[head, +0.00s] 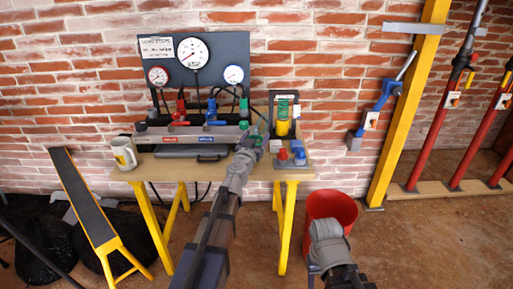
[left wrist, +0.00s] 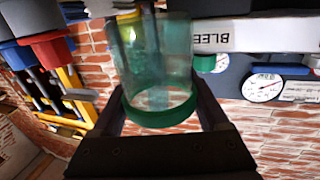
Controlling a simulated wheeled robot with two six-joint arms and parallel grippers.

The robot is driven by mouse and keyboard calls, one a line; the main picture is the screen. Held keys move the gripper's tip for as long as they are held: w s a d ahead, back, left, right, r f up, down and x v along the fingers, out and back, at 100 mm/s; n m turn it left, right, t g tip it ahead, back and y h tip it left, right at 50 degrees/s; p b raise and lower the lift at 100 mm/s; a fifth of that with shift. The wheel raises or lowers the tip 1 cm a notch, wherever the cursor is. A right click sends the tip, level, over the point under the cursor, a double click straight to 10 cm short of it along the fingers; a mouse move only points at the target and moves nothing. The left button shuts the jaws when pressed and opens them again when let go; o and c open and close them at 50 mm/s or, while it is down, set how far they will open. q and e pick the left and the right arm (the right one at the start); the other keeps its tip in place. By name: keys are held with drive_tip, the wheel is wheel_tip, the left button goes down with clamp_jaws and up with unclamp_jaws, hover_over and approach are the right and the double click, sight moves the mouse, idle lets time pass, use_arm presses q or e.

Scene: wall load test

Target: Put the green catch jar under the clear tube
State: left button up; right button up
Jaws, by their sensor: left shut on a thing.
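My left gripper (left wrist: 158,105) is shut on the green catch jar (left wrist: 160,117), a see-through green cup with a solid green ring at one end, held between the two fingers. In the head view my left gripper (head: 257,142) is at the right end of the grey manifold, in front of the bench back, and the jar is small and mostly hidden there. I cannot clearly make out the clear tube or whether the jar is under it.
The wooden bench (head: 262,172) carries the grey manifold (head: 185,136), a mug (head: 124,153) and a black stand with a yellow cylinder (head: 283,126). Gauges (head: 193,53) hang on the board behind. A red bucket (head: 331,207) stands right of the bench.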

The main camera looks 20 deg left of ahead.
use_arm(q)
drive_tip(key=shift+f+b, duration=1.1)
drive_tip(key=shift+f, duration=0.45)
drive_tip(key=shift+f, duration=0.1)
drive_tip(key=shift+f, duration=0.15)
drive_tip(key=o, duration=1.3)
drive_tip(key=shift+r, duration=0.3)
drive_tip(key=shift+s, duration=0.2)
drive_tip(key=s, duration=1.1)
drive_tip(key=shift+s, duration=0.3)
